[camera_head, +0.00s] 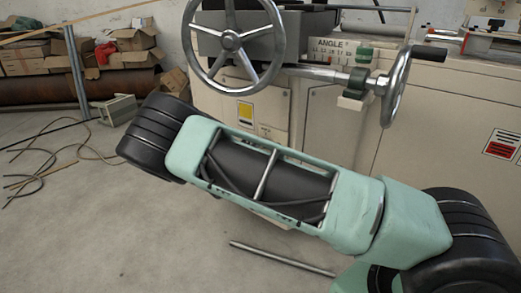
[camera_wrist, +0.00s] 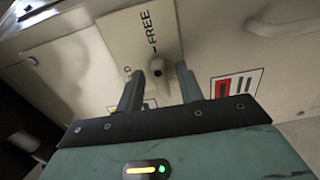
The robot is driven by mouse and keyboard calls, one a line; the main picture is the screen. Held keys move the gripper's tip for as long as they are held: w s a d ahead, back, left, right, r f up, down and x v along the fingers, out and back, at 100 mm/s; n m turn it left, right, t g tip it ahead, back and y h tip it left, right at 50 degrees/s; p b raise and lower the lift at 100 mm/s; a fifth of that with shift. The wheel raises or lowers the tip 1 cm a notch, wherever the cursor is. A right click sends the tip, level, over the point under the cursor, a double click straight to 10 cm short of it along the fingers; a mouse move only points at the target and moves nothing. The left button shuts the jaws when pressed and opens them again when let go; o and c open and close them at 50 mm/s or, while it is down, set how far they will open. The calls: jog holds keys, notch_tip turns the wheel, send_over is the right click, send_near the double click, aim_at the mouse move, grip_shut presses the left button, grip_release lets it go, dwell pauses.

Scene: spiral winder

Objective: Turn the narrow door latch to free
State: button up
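In the wrist view, a pale plate (camera_wrist: 143,38) is fixed to a cream panel. It carries the word FREE and a partly hidden second word ending in D. The knob shows between the fingertips, with a gap on the left. I cannot tell whether the right finger touches the latch. The latch's full shape and direction are unclear. The head view shows neither gripper nor latch; my arm covers part of the machine front.
A handwheel (camera_head: 230,38) and a side handwheel (camera_head: 397,86) with a dark handle stick out from the machine above my arm. A red-marked label (camera_wrist: 232,86) is right of the gripper. Cardboard boxes (camera_head: 130,50) and loose cables (camera_head: 75,155) lie at left. A rod (camera_head: 282,259) lies on the floor.

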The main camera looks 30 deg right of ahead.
jog(key=p+v, duration=0.5)
jog(key=v, duration=1.2)
jog(key=shift+a, duration=0.2)
jog(key=shift+s, duration=0.1)
